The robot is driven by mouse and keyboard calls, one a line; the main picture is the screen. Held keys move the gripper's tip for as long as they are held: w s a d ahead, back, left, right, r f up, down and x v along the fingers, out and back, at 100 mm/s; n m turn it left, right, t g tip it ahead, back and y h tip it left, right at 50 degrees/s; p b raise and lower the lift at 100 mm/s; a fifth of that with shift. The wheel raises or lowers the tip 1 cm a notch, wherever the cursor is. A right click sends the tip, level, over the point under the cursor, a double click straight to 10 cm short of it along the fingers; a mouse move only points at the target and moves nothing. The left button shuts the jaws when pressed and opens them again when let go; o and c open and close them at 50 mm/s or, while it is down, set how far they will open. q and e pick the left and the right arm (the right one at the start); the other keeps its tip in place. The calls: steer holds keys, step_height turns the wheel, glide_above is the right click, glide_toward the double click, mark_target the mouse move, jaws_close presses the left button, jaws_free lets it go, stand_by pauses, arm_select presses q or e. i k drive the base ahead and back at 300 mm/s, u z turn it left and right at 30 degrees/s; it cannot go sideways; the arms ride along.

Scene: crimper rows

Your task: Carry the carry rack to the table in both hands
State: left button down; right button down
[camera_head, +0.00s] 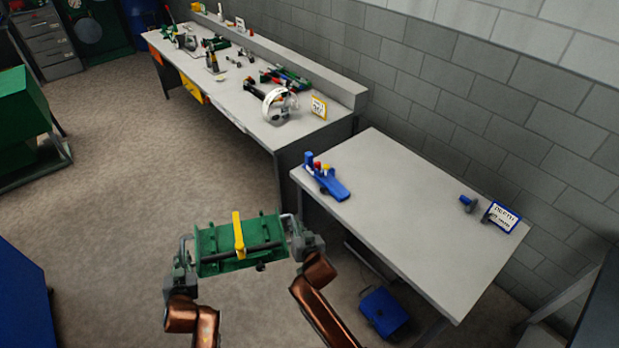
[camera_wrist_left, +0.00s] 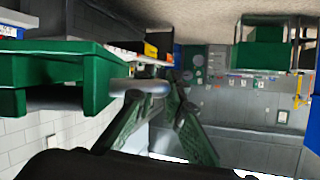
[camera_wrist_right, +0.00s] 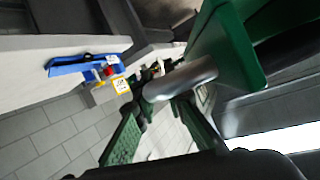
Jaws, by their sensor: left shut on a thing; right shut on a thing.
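The green carry rack (camera_head: 212,241) hangs over the floor at the lower middle of the head view, in front of the near table (camera_head: 410,205). A yellow piece (camera_head: 238,234) and a dark bar lie across it. My left gripper (camera_head: 184,260) is shut on the metal handle at the rack's left end; that handle (camera_wrist_left: 148,87) shows in the left wrist view. My right gripper (camera_head: 294,238) is shut on the handle at the right end; it (camera_wrist_right: 180,80) shows in the right wrist view. The rack looks roughly level.
On the near table stand a blue tool holder (camera_head: 327,178) at the left, and a small blue-grey item (camera_head: 468,203) and a sign (camera_head: 501,217) at the right; its middle is clear. A longer bench (camera_head: 230,95) with tools stands behind. A blue box (camera_head: 384,311) is on the floor.

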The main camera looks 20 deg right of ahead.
mark_target(443, 226)
steer(key=z, duration=0.45)
steer(key=i, duration=0.55)
steer(key=z, duration=1.25)
steer(key=i, duration=0.75)
steer(key=z, duration=0.5)
